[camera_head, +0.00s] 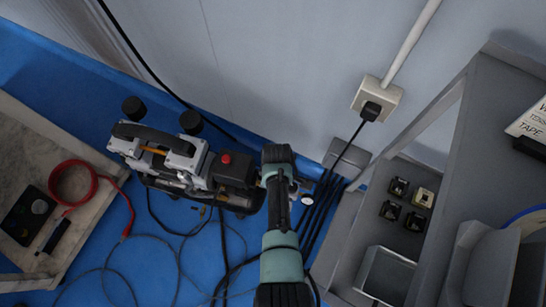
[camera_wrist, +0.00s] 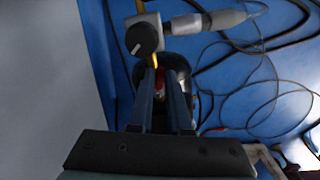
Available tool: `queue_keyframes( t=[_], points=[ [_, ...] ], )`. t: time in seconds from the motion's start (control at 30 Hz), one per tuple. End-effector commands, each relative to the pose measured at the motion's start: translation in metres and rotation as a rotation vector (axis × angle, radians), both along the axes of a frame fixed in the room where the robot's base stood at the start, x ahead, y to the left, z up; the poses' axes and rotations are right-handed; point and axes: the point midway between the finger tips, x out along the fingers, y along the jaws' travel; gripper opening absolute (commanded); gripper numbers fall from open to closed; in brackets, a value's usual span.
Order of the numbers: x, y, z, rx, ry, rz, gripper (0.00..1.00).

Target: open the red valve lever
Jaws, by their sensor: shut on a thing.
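In the wrist view, my gripper (camera_wrist: 161,84) reaches toward a small fitting on the compressor. Its two dark fingers are close together, with a small red piece, seemingly the red valve lever (camera_wrist: 159,79), between their tips. Most of the lever is hidden by the fingers. A yellow part (camera_wrist: 154,61) and a round black knob (camera_wrist: 141,39) show just beyond. In the head view, my arm covers the lever and the fingertips, at the right end of the compressor (camera_head: 185,165).
The compressor's black box carries a red button (camera_head: 225,158). A round gauge (camera_head: 320,207) and black cables lie right of my arm. Hoses cross the blue floor (camera_head: 165,270). A grey shelf unit (camera_head: 462,150) stands right; a bench (camera_head: 40,150) with a red hose stands left.

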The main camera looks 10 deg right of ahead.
Motion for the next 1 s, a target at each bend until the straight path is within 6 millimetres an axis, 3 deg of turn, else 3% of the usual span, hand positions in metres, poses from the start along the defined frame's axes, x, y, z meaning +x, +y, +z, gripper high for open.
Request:
queue_keyframes(
  t=[0.4, 1.0],
  points=[
    [0.0090, -0.0038, 0.0009, 0.001, -0.006, 0.231, 0.00],
    [0.0104, -0.0038, 0.0006, 0.001, -0.006, 0.281, 0.00]
  ],
)
